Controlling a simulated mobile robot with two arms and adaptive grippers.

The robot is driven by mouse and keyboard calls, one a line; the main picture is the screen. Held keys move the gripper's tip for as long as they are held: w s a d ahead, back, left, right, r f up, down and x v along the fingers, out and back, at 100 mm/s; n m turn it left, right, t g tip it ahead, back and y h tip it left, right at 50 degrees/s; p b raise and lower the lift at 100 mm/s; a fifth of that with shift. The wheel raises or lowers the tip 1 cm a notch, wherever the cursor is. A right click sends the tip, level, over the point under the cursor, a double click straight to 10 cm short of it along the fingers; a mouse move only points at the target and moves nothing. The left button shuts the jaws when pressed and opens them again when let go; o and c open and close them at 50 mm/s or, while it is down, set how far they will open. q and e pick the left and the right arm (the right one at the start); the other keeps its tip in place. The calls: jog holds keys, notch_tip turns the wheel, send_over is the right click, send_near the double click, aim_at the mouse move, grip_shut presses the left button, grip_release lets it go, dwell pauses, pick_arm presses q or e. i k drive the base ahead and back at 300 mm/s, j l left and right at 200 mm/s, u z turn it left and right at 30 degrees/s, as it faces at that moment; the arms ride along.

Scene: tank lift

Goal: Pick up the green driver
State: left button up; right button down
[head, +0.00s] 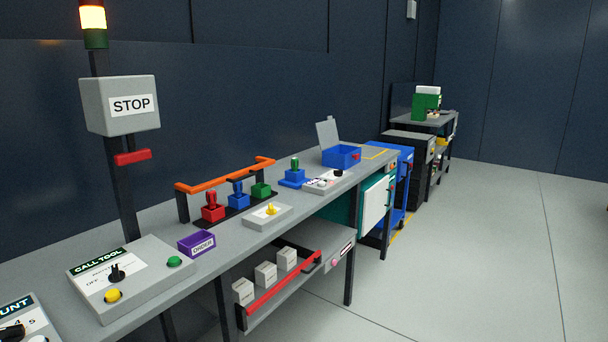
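The green driver (295,164) appears as a small green upright piece standing in a blue base (291,181) on the grey bench, right of the tool rack. The rack has a red driver (212,200) in a red holder, a blue driver (238,188) in a blue holder, and a green holder (261,190) with nothing seen standing in it. Neither of my grippers is in view.
The bench (190,222) also bears a yellow-knob box (268,215), a purple bin (196,244), a call-tool panel (136,277) and a blue box (341,156). A red-handled drawer (284,294) is open below. The floor (500,240) at right is clear.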

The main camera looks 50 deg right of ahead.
aim_at(294, 162)
jog(key=z, duration=1.6)
jog(key=i+l+u, duration=0.15)
jog(key=i+l, duration=0.6)
jog(key=i+l+u, duration=0.15)
jog(key=i+l, duration=0.6)
jog(key=l, duration=0.15)
